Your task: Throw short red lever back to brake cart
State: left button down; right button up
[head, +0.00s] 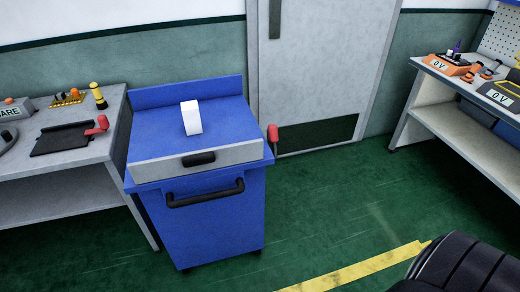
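The blue cart (205,226) stands left of centre in the head view, beside the grey workbench. A short red lever (272,133) sticks up at the cart's right side, near the top edge. Its red grip is upright, and its lower mount is largely hidden beside the cart. The cart has a grey drawer front (150,172) with a small black pull, and a black bar handle (205,193) below it. Neither of my grippers is in view, and nothing touches the lever or the cart handle.
A white block (191,118) stands on the cart top. The left bench (85,174) holds a black plate with a red handle (101,122). A door (322,60) is behind the cart; another bench (440,110) is at right. Green floor with a yellow stripe (365,267) lies open between.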

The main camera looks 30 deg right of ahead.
aim_at(272, 131)
jog(key=z, duration=0.45)
jog(key=i+l+z, duration=0.1)
jog(key=z, duration=0.4)
jog(key=i+l+z, duration=0.15)
jog(key=z, duration=0.3)
jog(key=i+l+z, duration=0.15)
jog(key=z, duration=0.35)
jog(key=i+l+z, duration=0.1)
jog(key=z, duration=0.4)
jog(key=i, duration=1.4)
jog(key=i+j+u, duration=0.1)
jog(key=i+u, duration=0.6)
jog(key=u, duration=0.2)
jog(key=i+l+u, duration=0.15)
jog(key=i+u, duration=0.25)
jog(key=i+j+u, duration=0.15)
jog(key=i+u, duration=1.1)
jog(key=i+l+u, duration=0.25)
jog(key=u, duration=2.75)
